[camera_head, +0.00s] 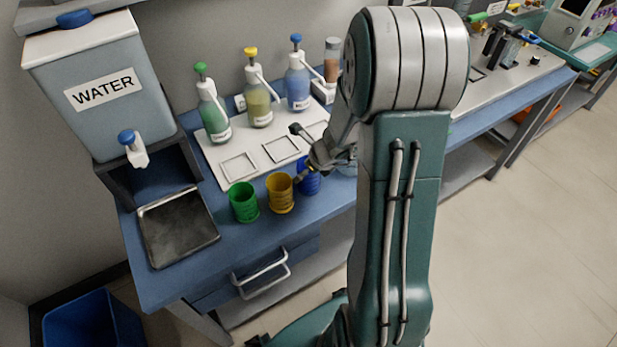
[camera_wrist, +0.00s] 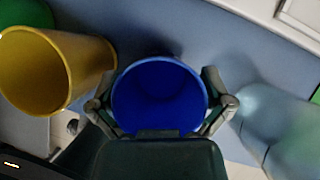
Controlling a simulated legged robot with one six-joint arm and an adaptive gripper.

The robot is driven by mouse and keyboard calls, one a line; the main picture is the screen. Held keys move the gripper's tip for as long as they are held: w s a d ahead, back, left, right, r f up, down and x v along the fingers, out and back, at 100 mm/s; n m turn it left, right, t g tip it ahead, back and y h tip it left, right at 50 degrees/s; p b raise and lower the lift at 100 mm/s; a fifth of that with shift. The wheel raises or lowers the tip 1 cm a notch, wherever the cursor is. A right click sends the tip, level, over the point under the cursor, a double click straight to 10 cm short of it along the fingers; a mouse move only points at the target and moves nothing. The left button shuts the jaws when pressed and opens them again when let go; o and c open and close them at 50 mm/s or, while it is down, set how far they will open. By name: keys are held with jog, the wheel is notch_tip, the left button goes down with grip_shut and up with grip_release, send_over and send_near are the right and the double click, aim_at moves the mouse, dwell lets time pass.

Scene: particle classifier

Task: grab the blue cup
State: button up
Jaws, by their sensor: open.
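The blue cup (camera_head: 308,178) stands on the blue bench, at the right end of a row of cups, partly hidden by my gripper in the head view. In the wrist view the blue cup (camera_wrist: 160,95) is upright, seen from above into its open mouth. My gripper (camera_wrist: 160,92) is open, with one finger on each side of the cup. I cannot tell whether the fingers touch it. In the head view my gripper (camera_head: 309,172) is at the cup's upper part.
A yellow cup (camera_head: 280,193) stands just left of the blue cup, and a green cup (camera_head: 243,202) further left. Behind is a white tray (camera_head: 210,152) with pump bottles (camera_head: 258,100). A water tank (camera_head: 95,85) and metal tray (camera_head: 178,228) are at left.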

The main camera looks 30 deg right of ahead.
jog(key=shift+d, duration=0.15)
jog(key=c, duration=0.8)
jog(key=shift+c, duration=0.3)
jog(key=shift+a, duration=0.2)
